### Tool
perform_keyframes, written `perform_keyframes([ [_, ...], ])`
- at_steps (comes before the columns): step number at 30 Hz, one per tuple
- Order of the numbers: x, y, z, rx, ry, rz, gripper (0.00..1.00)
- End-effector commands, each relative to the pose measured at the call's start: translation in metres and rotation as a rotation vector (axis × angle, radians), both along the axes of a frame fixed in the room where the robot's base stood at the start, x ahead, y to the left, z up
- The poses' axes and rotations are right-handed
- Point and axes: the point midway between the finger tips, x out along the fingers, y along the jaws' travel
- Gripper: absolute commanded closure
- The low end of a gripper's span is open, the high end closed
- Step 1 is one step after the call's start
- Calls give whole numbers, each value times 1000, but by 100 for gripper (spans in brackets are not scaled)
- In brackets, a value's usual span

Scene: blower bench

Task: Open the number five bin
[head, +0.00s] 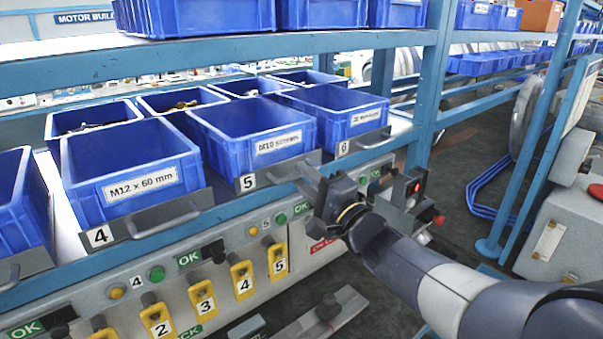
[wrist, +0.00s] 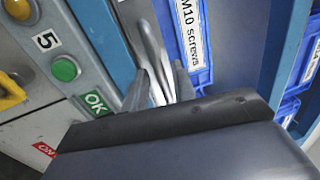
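The number five bin (head: 252,128) is a blue open tub labelled M10 screws, seen in the middle of the head view. Its grey front plate (head: 247,182) carries a "5" and a bar handle. My gripper (head: 306,183) is at the right end of that handle, below the bin's front. In the wrist view the gripper (wrist: 160,90) has its fingers apart, one on each side of the grey handle (wrist: 149,45). The bin's label shows just beyond. Whether a finger touches the handle I cannot tell.
The number four bin (head: 130,172) stands left and the number six bin (head: 335,110) right, in the same row. Below is a panel with green buttons (head: 157,273) and yellow numbered switches (head: 242,280). A blue post (head: 428,85) rises at the right. An upper shelf is above.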

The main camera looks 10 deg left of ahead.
Motion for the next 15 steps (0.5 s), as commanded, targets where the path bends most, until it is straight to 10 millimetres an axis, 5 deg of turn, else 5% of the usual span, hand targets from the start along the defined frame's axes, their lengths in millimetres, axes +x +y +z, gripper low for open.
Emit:
perform_keyframes([
  [15, 12, 14, 3, -1, 1, 0, 76],
])
